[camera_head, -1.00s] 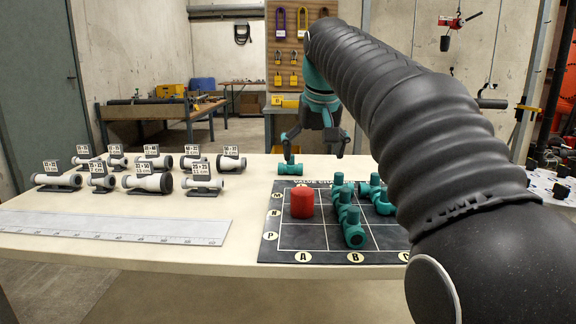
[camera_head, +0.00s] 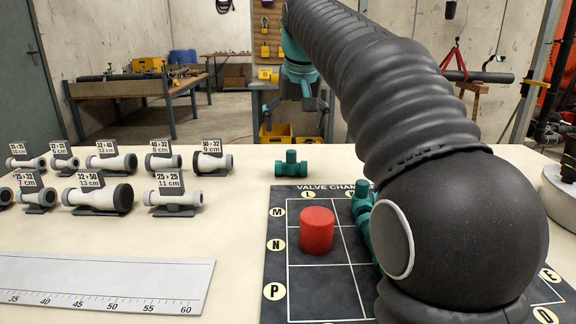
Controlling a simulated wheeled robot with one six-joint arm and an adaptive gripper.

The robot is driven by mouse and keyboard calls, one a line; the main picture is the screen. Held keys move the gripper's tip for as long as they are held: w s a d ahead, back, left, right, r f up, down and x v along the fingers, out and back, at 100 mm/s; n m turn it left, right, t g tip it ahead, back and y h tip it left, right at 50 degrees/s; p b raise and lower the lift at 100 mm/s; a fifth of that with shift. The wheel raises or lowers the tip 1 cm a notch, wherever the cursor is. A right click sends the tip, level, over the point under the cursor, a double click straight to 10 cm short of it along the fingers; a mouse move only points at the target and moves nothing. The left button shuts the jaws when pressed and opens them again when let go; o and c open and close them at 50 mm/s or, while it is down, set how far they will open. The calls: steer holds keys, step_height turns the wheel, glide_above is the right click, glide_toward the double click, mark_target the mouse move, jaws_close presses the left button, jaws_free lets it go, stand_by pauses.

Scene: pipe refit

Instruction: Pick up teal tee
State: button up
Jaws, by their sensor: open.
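A teal tee (camera_head: 291,164) lies on the pale table just behind the dark valve chart mat (camera_head: 275,255), its short branch pointing up. My gripper (camera_head: 294,128) is open and empty, with its fingers spread wide. It shows above the tee in the picture, apart from it; its exact distance behind or over the tee is hard to tell. Another teal fitting (camera_head: 362,212) on the mat is mostly hidden behind my arm.
A red cylinder (camera_head: 316,231) stands on the mat. Two rows of labelled grey-white pipe pieces (camera_head: 98,196) stand at the left, with a ruler (camera_head: 105,285) in front. The table around the tee is clear. My arm covers much of the mat's right side.

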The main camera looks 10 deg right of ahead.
mark_target(292, 152)
steer(key=x, duration=0.5)
steer(key=shift+w+d+f+b, duration=0.1)
steer(key=shift+d+f+b, duration=0.05)
steer(key=shift+f+b, duration=0.25)
steer(key=shift+w+b+x, duration=0.2)
steer(key=shift+b+x, duration=0.15)
steer(key=shift+x, duration=2.6)
steer(key=c, duration=0.9)
